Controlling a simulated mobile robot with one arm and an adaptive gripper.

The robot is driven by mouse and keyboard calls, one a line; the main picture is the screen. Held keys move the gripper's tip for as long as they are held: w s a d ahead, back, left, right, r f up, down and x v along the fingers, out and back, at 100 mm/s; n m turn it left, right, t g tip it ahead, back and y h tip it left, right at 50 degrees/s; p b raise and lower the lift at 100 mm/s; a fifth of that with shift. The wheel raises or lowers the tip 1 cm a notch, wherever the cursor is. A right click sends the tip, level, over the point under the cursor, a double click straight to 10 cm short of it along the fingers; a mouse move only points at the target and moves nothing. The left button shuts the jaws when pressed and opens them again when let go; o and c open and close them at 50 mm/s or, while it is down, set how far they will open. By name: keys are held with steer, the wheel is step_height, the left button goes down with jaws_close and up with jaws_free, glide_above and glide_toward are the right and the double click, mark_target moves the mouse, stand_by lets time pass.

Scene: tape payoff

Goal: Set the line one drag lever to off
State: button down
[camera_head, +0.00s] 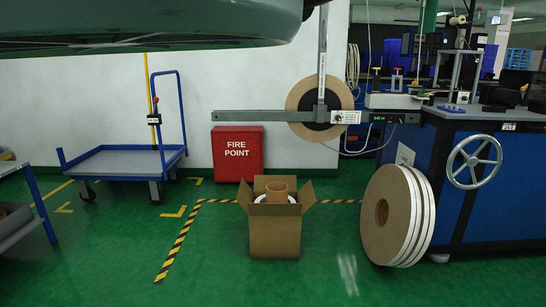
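A tape payoff reel (298,98), a tan disc with a black hub (319,112), hangs at the upper middle, right of centre. A grey vertical bar (322,50) rises in front of it, and a long grey horizontal bar (250,117) crosses at hub height. A small white label plate (346,117) and a green-lit display (380,118) sit to its right. I cannot tell which part is the line one drag lever, or how it is set. My gripper is not in view; a large rounded grey-green form, probably part of my arm, covers the upper left.
An open cardboard box (274,235) stands on the green floor before a red fire point cabinet (237,154). Large tape rolls (385,213) lean by the blue machine (500,190) with its handwheel (473,162). A blue trolley (120,162) is left. The front floor is mostly clear.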

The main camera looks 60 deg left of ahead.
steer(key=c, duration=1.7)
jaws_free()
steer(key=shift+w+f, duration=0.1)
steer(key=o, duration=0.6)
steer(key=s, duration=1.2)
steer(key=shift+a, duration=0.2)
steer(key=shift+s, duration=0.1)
